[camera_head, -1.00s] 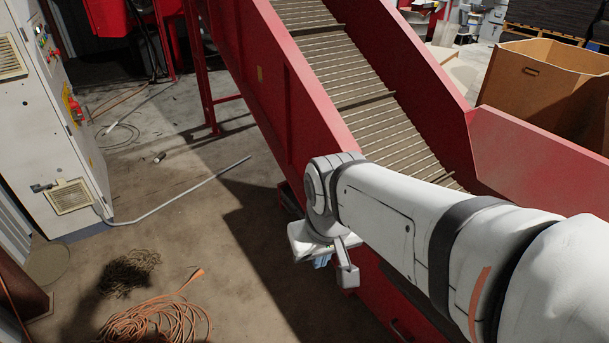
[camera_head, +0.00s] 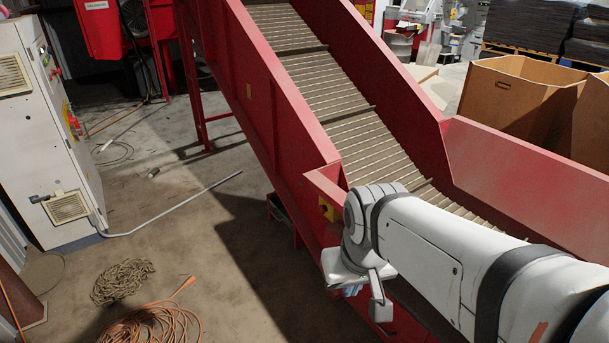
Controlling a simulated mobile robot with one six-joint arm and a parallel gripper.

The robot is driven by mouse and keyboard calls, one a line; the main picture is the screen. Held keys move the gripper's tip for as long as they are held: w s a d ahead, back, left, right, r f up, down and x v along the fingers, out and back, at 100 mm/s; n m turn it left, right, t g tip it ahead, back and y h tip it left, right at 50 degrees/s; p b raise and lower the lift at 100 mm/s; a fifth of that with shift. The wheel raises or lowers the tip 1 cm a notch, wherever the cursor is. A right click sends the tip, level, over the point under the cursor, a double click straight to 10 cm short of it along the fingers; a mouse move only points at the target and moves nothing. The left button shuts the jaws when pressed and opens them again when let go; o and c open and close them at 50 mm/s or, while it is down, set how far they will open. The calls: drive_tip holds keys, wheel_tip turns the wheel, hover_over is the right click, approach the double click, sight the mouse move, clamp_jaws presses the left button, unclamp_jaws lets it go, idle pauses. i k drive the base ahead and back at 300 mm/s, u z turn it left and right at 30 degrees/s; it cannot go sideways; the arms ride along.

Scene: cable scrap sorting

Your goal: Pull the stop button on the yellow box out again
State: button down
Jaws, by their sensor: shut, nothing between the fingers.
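A small yellow box (camera_head: 327,209) is fixed to the red side of the conveyor, just left of my arm's wrist. Its stop button is too small and dark to make out, so I cannot tell whether it is pressed in or out. My gripper (camera_head: 352,290) hangs below the wrist, in front of the conveyor side. It is lower and a little right of the yellow box in the picture, apart from it. Its fingers are mostly hidden by the wrist parts. The gripper is shut and empty.
The red conveyor (camera_head: 275,130) slopes across the middle. A grey cabinet (camera_head: 35,140) with a red handle on a yellow plate stands at the left. An orange cable coil (camera_head: 155,328) and a darker coil (camera_head: 122,282) lie on the floor. A cardboard box (camera_head: 510,100) stands back right.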

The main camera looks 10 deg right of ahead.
sight(321, 208)
drive_tip(key=z, duration=0.15)
drive_tip(key=i, duration=1)
drive_tip(key=z, duration=0.1)
drive_tip(key=k, duration=0.5)
drive_tip(key=u, duration=0.6)
drive_tip(key=i, duration=0.65)
drive_tip(key=u, duration=0.3)
